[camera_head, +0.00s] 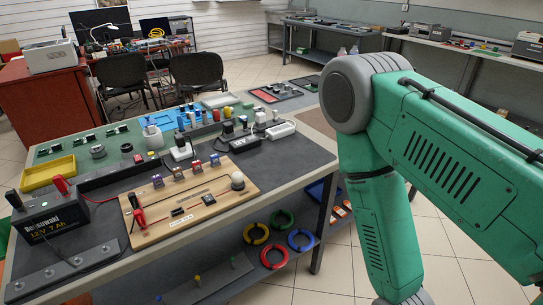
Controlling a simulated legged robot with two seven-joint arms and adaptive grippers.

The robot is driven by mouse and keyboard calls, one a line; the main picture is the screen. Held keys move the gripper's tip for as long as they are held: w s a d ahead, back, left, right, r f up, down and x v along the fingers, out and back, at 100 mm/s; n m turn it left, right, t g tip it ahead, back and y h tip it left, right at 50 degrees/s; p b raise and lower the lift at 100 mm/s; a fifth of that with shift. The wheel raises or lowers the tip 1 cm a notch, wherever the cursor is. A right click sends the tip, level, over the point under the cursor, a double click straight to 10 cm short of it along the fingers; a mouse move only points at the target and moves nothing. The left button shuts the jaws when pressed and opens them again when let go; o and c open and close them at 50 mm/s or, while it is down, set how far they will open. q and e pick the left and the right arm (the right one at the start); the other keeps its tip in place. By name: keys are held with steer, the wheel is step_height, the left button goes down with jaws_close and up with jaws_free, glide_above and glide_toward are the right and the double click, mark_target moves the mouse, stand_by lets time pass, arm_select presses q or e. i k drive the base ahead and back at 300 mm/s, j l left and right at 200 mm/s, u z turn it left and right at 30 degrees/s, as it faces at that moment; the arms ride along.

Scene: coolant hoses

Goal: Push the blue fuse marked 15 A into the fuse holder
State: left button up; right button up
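A wooden board (165,225) lies on the dark grey bench mat, with a row of small coloured fuse-like pieces along its back edge. The piece at the right end of the row looks blue (214,160); the left one looks blue-purple (158,181). Their markings are too small to read, so I cannot tell which is 15 A. A small black block (178,212), perhaps the fuse holder, sits near the board's front. Another small dark part (208,198) is to its right. My green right arm fills the right side; its gripper is out of frame. My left gripper is not in view.
A black 12 V battery (52,218) with red and black clips stands left of the board. A yellow tray (48,173) is behind it. White chargers (280,131) and bottles crowd the back. Coloured cable coils (273,256) lie on the lower shelf.

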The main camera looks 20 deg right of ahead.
mark_target(215, 158)
steer(key=z, duration=0.25)
steer(key=u, duration=0.55)
steer(key=l+u, duration=0.4)
steer(key=i+l+u, duration=0.1)
steer(key=l+u, duration=0.15)
steer(key=u, duration=0.15)
steer(key=l+u, duration=0.4)
steer(key=k+l+u, duration=0.1)
steer(key=u, duration=0.35)
steer(key=k+l, duration=0.15)
steer(key=l, duration=0.25)
steer(key=k+l+u, duration=0.1)
steer(key=l, duration=0.3)
steer(key=k+l, duration=0.25)
steer(key=l, duration=0.15)
steer(key=u, duration=0.05)
